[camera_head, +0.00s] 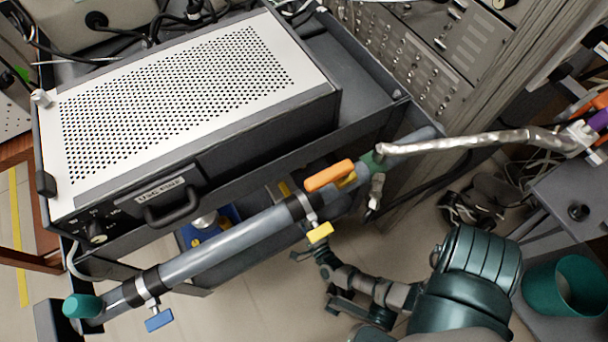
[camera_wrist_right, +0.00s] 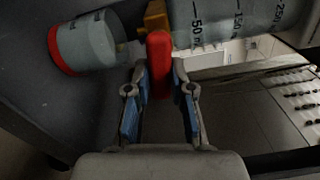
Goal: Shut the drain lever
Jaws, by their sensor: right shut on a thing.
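A red lever (camera_wrist_right: 159,62) stands upright between the fingers of my right gripper (camera_wrist_right: 161,82) in the right wrist view, and the gripper is shut on it. A brass-coloured valve part (camera_wrist_right: 156,17) sits at the lever's top, beside a clear cylinder with volume marks (camera_wrist_right: 235,20). In the head view my right gripper (camera_head: 308,254) comes from below to the long grey tube (camera_head: 230,243), near a yellow tab (camera_head: 320,233). The red lever cannot be made out there. My left gripper is not in view.
A clear container with a red rim (camera_wrist_right: 88,43) is left of the lever in the right wrist view. A perforated grey instrument (camera_head: 180,100) stands behind the tube. A silver hose (camera_head: 460,144) runs right from the tube. Cables lie on the floor at right.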

